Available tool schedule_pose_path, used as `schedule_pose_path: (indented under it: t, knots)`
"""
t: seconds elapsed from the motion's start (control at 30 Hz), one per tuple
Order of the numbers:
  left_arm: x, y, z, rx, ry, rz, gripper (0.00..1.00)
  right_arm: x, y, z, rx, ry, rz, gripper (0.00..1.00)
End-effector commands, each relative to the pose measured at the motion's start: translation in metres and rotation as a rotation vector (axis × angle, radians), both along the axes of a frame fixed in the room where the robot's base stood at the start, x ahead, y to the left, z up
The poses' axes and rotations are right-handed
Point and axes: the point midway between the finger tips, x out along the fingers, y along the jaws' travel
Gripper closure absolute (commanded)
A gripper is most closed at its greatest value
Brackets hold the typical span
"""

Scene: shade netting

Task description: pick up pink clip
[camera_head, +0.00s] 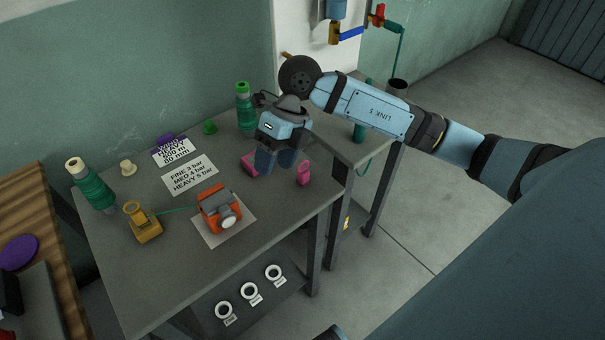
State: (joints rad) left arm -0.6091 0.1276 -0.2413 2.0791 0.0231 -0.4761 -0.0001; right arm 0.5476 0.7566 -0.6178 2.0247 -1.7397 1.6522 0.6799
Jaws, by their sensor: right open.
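Two pink pieces lie near the table's right side, and I cannot tell for sure which is the pink clip. One pink piece (304,173) stands near the right edge, just right of my right gripper. The other pink piece (249,164) is left of the gripper and partly hidden behind its fingers. My right gripper (275,163) points down between the two pink pieces, open, with nothing seen held in it. I cannot tell how high its fingertips are above the table. My left gripper is not seen.
On the grey table (165,265) are an orange device (216,208) on a white sheet, a yellow tool (143,225), green spools (93,190), a green clip (209,127) and label cards (189,174). White rings (249,291) lie on the shelf below. The table's front is clear.

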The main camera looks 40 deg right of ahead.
Motion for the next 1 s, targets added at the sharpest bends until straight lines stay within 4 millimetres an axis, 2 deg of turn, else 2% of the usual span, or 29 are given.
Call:
schedule_pose_path:
  t: [0.03,0.1,0.2,0.27,0.37,0.6,0.7,1.0]
  knots:
    - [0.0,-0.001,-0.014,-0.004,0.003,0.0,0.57,0.011,-0.025,-0.004,-0.133,-0.036,-0.024,0.43]
    - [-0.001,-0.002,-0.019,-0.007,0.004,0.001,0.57,0.021,-0.053,0.001,-0.285,-0.066,-0.066,0.43]
    - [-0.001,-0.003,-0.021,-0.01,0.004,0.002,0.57,0.029,-0.079,0.009,-0.423,-0.091,-0.117,0.43]
    - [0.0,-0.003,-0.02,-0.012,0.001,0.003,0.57,0.031,-0.088,0.011,-0.465,-0.097,-0.134,0.43]
    - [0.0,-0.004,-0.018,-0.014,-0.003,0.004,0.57,0.031,-0.092,0.002,-0.49,-0.098,-0.145,0.43]
    - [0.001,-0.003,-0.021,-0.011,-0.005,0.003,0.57,0.031,-0.091,-0.046,-0.486,-0.096,-0.143,0.43]
    - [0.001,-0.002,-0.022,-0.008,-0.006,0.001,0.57,0.032,-0.091,-0.06,-0.485,-0.097,-0.144,0.43]
    - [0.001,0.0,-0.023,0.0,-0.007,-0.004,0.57,0.033,-0.089,-0.079,-0.483,-0.099,-0.142,0.43]
